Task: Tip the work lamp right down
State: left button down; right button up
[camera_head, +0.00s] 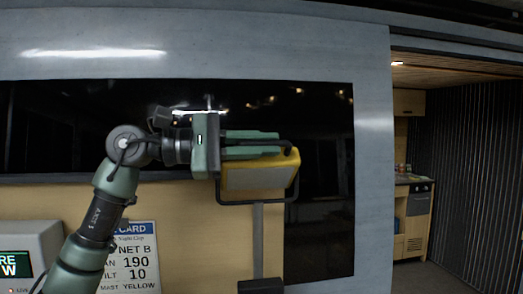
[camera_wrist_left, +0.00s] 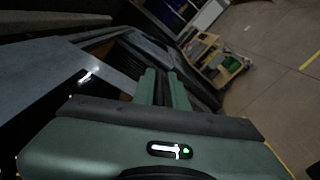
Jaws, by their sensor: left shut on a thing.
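The work lamp (camera_head: 258,178) has a yellow housing with a pale front panel and sits in a black bracket on top of a grey post (camera_head: 258,240). Its front panel faces me. My left gripper (camera_head: 279,144) comes in from the left, with its green fingers lying across the top edge of the lamp. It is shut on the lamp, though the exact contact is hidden. In the left wrist view the two green fingers (camera_wrist_left: 163,88) lie close together, and the lamp is not clearly visible. My right gripper is not in view.
A dark window (camera_head: 319,130) in the grey van wall is behind the lamp. A card with numbers (camera_head: 130,258) and a grey device with a display (camera_head: 28,250) are at lower left. An open doorway at right shows a cabinet (camera_head: 413,221). Floor there looks clear.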

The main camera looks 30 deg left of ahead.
pick_arm(q)
jog(key=shift+s+d+f+m+b, duration=0.3)
jog(key=shift+s+f+m+b, duration=0.15)
jog(key=shift+f+b, duration=0.25)
jog(key=shift+f, duration=0.15)
jog(key=c, duration=1.5)
grip_release()
jog(key=b+v, duration=0.2)
jog(key=v, duration=0.5)
jog(key=shift+s+a, duration=0.2)
jog(key=shift+a, duration=0.1)
